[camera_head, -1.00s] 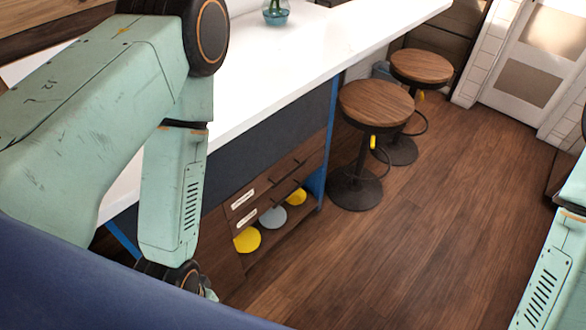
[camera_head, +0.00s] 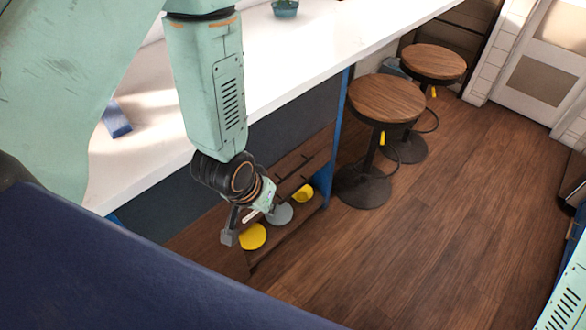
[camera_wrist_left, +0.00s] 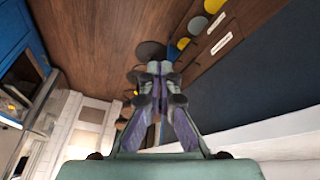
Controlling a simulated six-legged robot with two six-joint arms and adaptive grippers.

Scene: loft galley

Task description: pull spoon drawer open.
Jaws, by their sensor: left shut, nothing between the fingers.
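Two stacked wooden drawers with dark bar handles, an upper one (camera_head: 318,145) and a lower one (camera_head: 319,162), sit under the white counter and look shut. Their white labels show in the left wrist view, on one drawer front (camera_wrist_left: 236,28) at upper right, but are too small to read. I cannot tell which is the spoon drawer. My left gripper (camera_head: 230,237) is shut and empty, in front of the cabinet at the drawers' left, hiding their left part. It shows centrally in the left wrist view (camera_wrist_left: 157,68), apart from the handles. My right gripper is out of view.
An open shelf below the drawers holds yellow discs (camera_head: 253,236) and a grey disc (camera_head: 280,214). Two round wooden stools (camera_head: 386,97) stand right of the cabinet. The white counter (camera_head: 290,62) overhangs the drawers. The wood floor (camera_head: 420,250) in front is clear.

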